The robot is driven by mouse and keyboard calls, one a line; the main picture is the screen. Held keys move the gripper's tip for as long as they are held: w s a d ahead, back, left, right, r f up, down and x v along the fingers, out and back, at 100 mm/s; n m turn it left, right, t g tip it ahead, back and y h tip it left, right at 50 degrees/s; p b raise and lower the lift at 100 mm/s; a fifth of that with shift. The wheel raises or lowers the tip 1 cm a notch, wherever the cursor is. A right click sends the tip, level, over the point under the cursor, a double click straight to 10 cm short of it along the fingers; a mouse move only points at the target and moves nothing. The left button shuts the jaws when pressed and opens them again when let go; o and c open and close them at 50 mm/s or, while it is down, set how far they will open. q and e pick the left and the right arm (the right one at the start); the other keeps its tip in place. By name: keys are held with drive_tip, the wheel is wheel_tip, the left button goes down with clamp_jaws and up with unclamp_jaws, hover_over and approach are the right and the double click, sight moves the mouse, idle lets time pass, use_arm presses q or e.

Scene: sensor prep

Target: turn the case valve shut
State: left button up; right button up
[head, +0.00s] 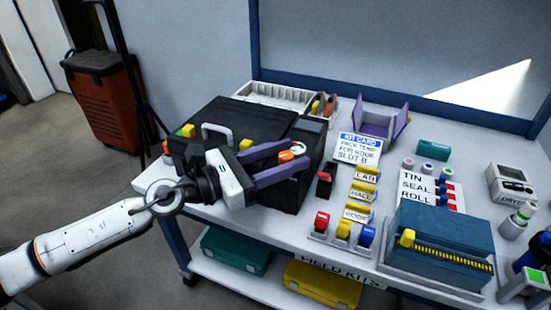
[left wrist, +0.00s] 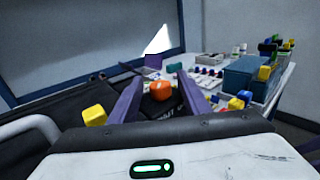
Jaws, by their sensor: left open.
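The black case (head: 205,122) lies shut on the left part of the table, with a pale handle (head: 217,130) on it. The case valve, an orange knob (head: 286,156), shows between the purple fingers of my left gripper (head: 298,153). In the left wrist view the orange knob (left wrist: 161,90) has a pale mark on its face and sits between the open fingertips (left wrist: 160,83). I cannot tell whether either finger touches it. A round dial with green and red (head: 300,147) is just beyond the knob. The gripper hides part of the case.
Yellow blocks show on the case (head: 187,131). A white kit card (head: 358,148), a purple holder (head: 382,125) and a white rack (head: 275,97) stand behind. Red, yellow and blue switches (head: 343,230) and a teal box (head: 440,235) are to the right.

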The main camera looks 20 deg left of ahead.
use_arm(q)
drive_tip(key=shift+s+a+f, duration=0.2)
drive_tip(key=shift+s+a, duration=0.05)
drive_tip(key=shift+s, duration=0.05)
drive_tip(key=b+v, duration=0.3)
drive_tip(key=v, duration=0.6)
drive_tip(key=shift+s+r+b, duration=0.15)
drive_tip(key=shift+r+b, duration=0.05)
drive_tip(key=shift+b, duration=0.2)
use_arm(e)
drive_tip(key=shift+w+a+r+y, duration=0.2)
drive_tip(key=shift+a+y, duration=0.15)
drive_tip(key=shift+a, duration=0.25)
drive_tip(key=shift+w+a+r+y, duration=0.2)
drive_tip(key=shift+a+y, duration=0.15)
drive_tip(key=shift+a, duration=0.2)
use_arm(q)
drive_tip(key=shift+a, duration=0.1)
use_arm(e)
drive_tip(key=shift+r, duration=0.1)
